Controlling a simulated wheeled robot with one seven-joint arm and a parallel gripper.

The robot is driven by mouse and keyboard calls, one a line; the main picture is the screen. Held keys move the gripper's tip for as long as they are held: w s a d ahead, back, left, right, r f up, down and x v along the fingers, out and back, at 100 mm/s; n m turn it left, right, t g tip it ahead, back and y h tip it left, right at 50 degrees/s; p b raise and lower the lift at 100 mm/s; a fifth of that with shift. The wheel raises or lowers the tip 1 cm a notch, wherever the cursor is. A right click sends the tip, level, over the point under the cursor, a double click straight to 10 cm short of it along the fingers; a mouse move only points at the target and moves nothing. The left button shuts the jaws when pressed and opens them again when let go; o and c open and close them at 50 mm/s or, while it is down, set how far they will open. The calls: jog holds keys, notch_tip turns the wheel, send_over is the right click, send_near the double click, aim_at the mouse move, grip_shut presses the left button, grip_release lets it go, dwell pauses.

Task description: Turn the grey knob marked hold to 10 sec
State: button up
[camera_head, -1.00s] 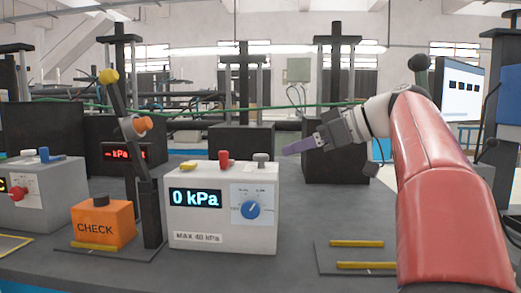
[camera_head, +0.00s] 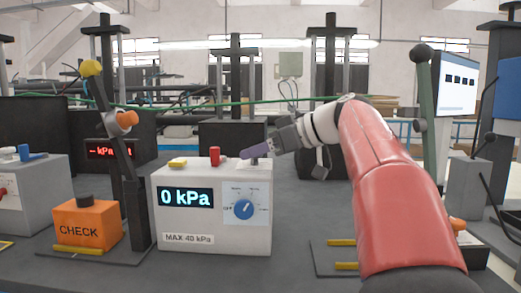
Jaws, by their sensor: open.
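A white box (camera_head: 215,240) with a "0 kPa" display stands on the bench, marked "MAX 40 kPa". A small grey fitting (camera_head: 254,161) is on its top at the right; whether it is the grey knob marked hold I cannot tell. A blue knob (camera_head: 243,209) sits on the front dial plate, whose small labels are too small to read. My gripper (camera_head: 255,151), with purple fingers, reaches in from the right, open, just above the grey fitting and partly covering it. Whether it touches the fitting I cannot tell.
Yellow (camera_head: 178,162) and red (camera_head: 215,156) fittings share the box top. An orange CHECK box (camera_head: 88,224) and a dark upright lever stand (camera_head: 137,205) are to the left. A dark plate with yellow bars (camera_head: 342,266) lies at right.

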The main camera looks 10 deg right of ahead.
jog(key=c, duration=1)
jog(key=shift+o, duration=0.2)
